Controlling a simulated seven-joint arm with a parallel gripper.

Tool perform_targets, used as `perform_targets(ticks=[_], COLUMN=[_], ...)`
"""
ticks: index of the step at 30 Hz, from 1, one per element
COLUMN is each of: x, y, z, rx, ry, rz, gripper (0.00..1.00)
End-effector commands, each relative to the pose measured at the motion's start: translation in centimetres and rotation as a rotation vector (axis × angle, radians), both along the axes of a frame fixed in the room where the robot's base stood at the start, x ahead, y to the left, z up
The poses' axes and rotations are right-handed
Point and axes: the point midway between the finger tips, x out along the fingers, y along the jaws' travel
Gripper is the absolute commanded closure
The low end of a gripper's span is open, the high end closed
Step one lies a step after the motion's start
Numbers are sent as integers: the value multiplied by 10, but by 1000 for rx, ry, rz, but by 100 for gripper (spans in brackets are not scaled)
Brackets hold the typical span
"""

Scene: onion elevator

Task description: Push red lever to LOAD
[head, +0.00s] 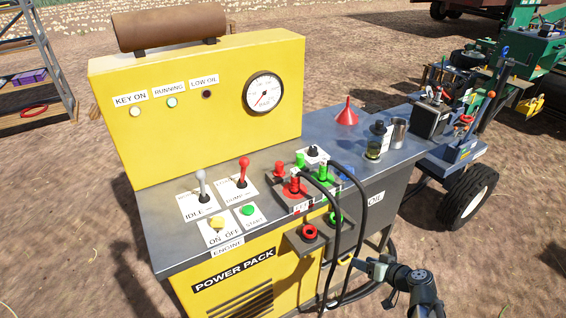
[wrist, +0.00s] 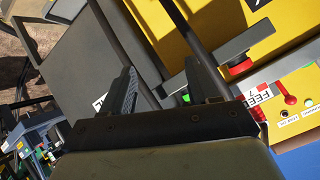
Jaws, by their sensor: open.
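The red lever (head: 243,170) stands on the grey top of the yellow power pack, on a white label. The word in front of it seems to read DUMP; the word behind it is too small to read surely. It looks roughly upright. My gripper (head: 366,266) is low at the right front of the machine, well apart from this lever. In the wrist view my gripper's two fingers (wrist: 165,88) are spread, with no held object visible. Another red lever (wrist: 289,99) shows there beside a FEED label; I cannot tell that it is the same lever.
A grey-tipped lever (head: 202,186) labelled IDLE stands left of the red one. Yellow (head: 217,223) and green (head: 247,210) buttons sit in front. Red and green hose couplings (head: 296,185) are to the right, with black hoses (head: 345,215) hanging near my gripper. A red funnel (head: 347,114) stands behind.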

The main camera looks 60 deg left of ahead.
Motion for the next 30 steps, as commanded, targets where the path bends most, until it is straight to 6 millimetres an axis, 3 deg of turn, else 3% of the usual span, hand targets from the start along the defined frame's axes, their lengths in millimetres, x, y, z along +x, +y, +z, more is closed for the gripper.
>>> perform_targets(ticks=[1,3,9,12,18,22,30], x=[-6,-16,-57,-78,-113,-133,-181], y=[27,58,136,163,197,212,230], z=[24,57,151,192,251,283,265], rx=[55,132,345,433,559,625,620], ry=[-37,-84,-204,-244,-299,-322,-292], rz=[31,64,144,169,201,214,259], gripper=[40,40,40,40,40,40,40])
